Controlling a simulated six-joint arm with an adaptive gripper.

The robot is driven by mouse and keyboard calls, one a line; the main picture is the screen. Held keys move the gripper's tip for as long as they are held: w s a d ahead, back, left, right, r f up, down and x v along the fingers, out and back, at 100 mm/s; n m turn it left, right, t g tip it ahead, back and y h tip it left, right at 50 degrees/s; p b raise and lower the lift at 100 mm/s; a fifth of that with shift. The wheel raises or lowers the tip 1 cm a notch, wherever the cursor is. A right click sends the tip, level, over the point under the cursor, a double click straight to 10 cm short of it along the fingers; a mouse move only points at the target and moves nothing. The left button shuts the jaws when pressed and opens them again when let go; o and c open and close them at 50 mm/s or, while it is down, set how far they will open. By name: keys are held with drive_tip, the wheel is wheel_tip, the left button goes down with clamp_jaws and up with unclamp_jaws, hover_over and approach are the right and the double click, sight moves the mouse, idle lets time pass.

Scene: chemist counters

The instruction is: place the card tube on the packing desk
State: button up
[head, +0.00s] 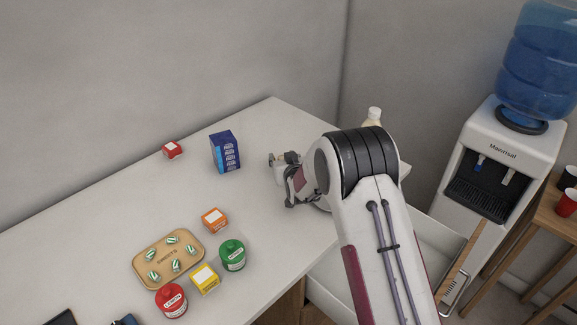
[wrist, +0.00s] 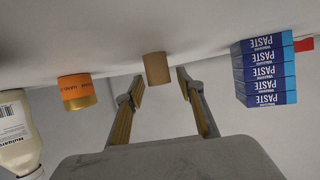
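The card tube (wrist: 157,68) is a short, plain tan cylinder standing on a white counter (head: 90,235). In the wrist view, which shows the counter along the top, it appears between the tips of my gripper (wrist: 161,82). The two fingers are apart, with a gap visible on each side of the tube. I cannot tell how deep it sits between them. In the head view my gripper (head: 281,178) is low over the counter's back right part, and the arm partly hides this area. No surface is marked as the packing desk.
An orange-labelled jar (wrist: 77,91) and a white bottle (wrist: 18,135) stand on one side of the tube. A sweets tray (head: 140,262), small boxes and lidded jars occupy the front. A water cooler (head: 505,150) stands right.

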drive_tip(key=shift+v, duration=5.85)
drive_tip(key=shift+d, duration=0.1)
drive_tip(key=shift+s+d+r, duration=0.1)
drive_tip(key=shift+d+r, duration=0.05)
drive_tip(key=shift+r, duration=0.25)
drive_tip(key=s+d+r+m+g+h, duration=0.1)
drive_tip(key=s+d+r+g, duration=0.1)
drive_tip(key=s+d+r, duration=0.45)
drive_tip(key=s+d+r+g+h, duration=0.1)
drive_tip(key=s+d+r, duration=0.2)
drive_tip(key=s+r, duration=0.55)
drive_tip(key=s+d+g, duration=0.2)
drive_tip(key=s+d, duration=0.1)
drive_tip(key=s, duration=1.2)
drive_tip(key=s+d+m+g, duration=0.1)
drive_tip(key=s+d+g, duration=0.1)
drive_tip(key=s, duration=1.3)
drive_tip(key=shift+d+r+g+h, duration=0.3)
drive_tip(key=shift+d+h, duration=0.1)
drive_tip(key=shift+d, duration=0.15)
drive_tip(key=shift+s, duration=0.1)
